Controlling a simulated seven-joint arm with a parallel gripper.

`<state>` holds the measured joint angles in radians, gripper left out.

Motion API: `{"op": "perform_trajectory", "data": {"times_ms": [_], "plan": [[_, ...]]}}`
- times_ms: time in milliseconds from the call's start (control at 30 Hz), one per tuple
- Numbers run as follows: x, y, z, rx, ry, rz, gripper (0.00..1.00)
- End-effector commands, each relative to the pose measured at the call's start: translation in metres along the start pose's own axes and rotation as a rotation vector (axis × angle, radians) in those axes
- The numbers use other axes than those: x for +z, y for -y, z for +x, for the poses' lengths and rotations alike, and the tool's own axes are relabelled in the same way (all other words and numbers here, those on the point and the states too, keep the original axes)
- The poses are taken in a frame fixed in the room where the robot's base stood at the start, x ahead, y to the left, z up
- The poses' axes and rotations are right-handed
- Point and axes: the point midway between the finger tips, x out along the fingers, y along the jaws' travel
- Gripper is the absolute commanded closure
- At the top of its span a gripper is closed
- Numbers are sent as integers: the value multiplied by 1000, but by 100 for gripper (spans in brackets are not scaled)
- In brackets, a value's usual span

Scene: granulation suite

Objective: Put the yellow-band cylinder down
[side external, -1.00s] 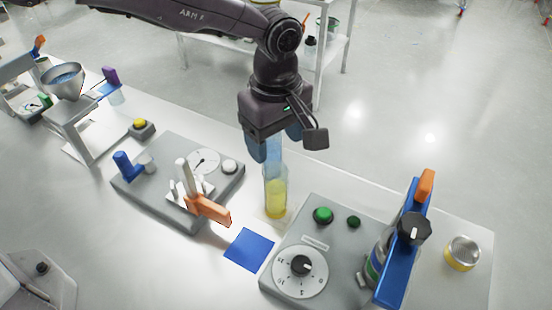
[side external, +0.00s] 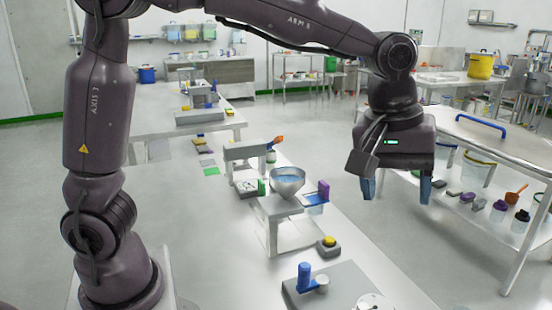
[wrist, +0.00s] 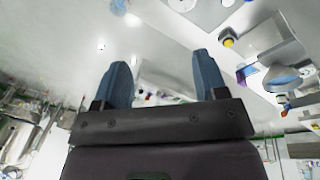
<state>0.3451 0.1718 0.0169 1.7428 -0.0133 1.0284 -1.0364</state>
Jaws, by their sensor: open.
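My gripper (side external: 397,192) hangs in the air with its two blue fingers apart and nothing between them. In the wrist view the open fingers (wrist: 161,68) are also empty. I cannot make out the yellow-band cylinder in either current view; the part of the bench where it stood earlier lies outside the side external picture.
A yellow button box (side external: 328,245) and a grey panel with a blue handle (side external: 304,277) are nearer. A cart with a blue handle (side external: 481,121) stands right of my gripper.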

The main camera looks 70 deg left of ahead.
Motion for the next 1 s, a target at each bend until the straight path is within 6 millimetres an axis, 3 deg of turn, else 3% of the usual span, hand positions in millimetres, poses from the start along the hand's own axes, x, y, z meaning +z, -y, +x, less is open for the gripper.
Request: {"op": "perform_trajectory", "data": {"times_ms": [33, 200, 400, 500, 700, 1000], "plan": [[-2, 25, -20, 26, -26, 59, 34], [6, 101, -55, 72, -119, 295, 34], [30, 175, -65, 73, -241, 549, 34], [41, 198, -62, 60, -283, 639, 34], [50, 215, -56, 43, -319, 722, 34], [50, 215, -56, 41, -319, 727, 34]]}}
